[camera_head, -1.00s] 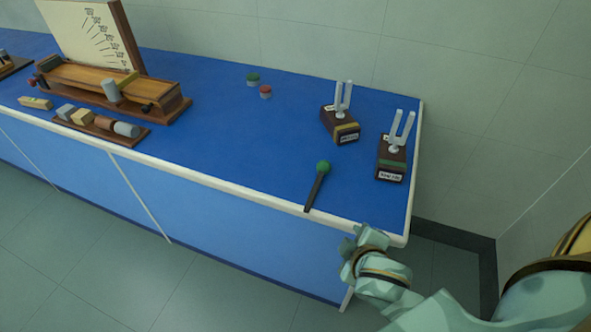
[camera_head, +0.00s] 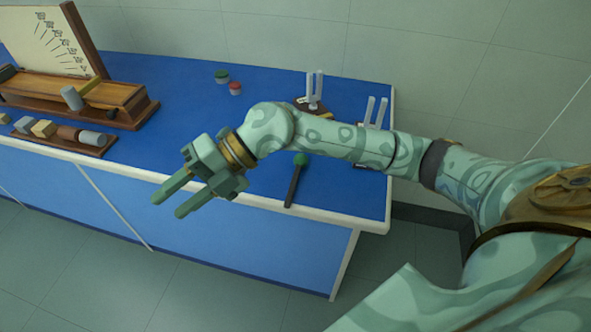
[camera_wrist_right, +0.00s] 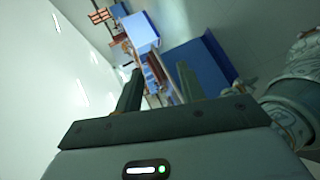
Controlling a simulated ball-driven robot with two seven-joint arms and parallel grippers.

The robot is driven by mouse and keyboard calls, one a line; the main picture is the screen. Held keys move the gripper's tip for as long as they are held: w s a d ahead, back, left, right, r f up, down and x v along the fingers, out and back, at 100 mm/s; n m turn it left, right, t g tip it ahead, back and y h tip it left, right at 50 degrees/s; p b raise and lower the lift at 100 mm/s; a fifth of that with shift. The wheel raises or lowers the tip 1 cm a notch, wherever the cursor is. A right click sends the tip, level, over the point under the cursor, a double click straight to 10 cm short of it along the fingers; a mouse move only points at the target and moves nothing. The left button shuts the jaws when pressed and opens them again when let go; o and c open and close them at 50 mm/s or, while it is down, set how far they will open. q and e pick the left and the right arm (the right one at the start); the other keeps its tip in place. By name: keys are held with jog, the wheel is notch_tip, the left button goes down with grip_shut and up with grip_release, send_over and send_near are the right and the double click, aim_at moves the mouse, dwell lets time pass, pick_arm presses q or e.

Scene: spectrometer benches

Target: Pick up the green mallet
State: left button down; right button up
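The green mallet (camera_head: 294,182) lies on the blue bench top near its front edge, with its round green head toward the back and its dark handle toward the front. My right gripper (camera_head: 166,204) is open and empty, held in front of the bench edge to the left of the mallet. Its two fingers stand apart, and they also show apart in the right wrist view (camera_wrist_right: 155,88). My right forearm passes just behind the mallet's head in the picture. The mallet cannot be made out in the right wrist view. My left gripper is not in view.
A green pad (camera_head: 222,76) and a red pad (camera_head: 235,88) lie at the back. A wooden instrument (camera_head: 130,108) and a block tray (camera_head: 92,152) stand at the left.

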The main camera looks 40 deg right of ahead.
jog(key=w+d+f+h, duration=0.3)
jog(key=d+h, duration=0.2)
jog(key=d, duration=0.2)
notch_tip(320, 180, up, 3)
jog(key=m+g+h, duration=0.1)
jog(key=m+h, duration=0.7)
jog(key=h, duration=0.1)
send_over(296, 174)
jog(key=f+b, duration=0.1)
jog(key=f, duration=0.2)
jog(key=f+b, duration=0.1)
jog(key=f, duration=0.2)
jog(key=f+b, duration=0.1)
jog(key=f, duration=0.3)
jog(key=shift+w+d, duration=0.3)
jog(key=shift+d, duration=0.05)
jog(key=f, duration=0.2)
jog(key=f+b, duration=0.1)
jog(key=f, duration=0.1)
jog(key=f+b, duration=0.1)
jog(key=f, duration=0.1)
jog(key=shift+s+a, duration=0.3)
jog(key=shift+r, duration=0.15)
jog(key=shift+c, duration=0.3)
grip_shut()
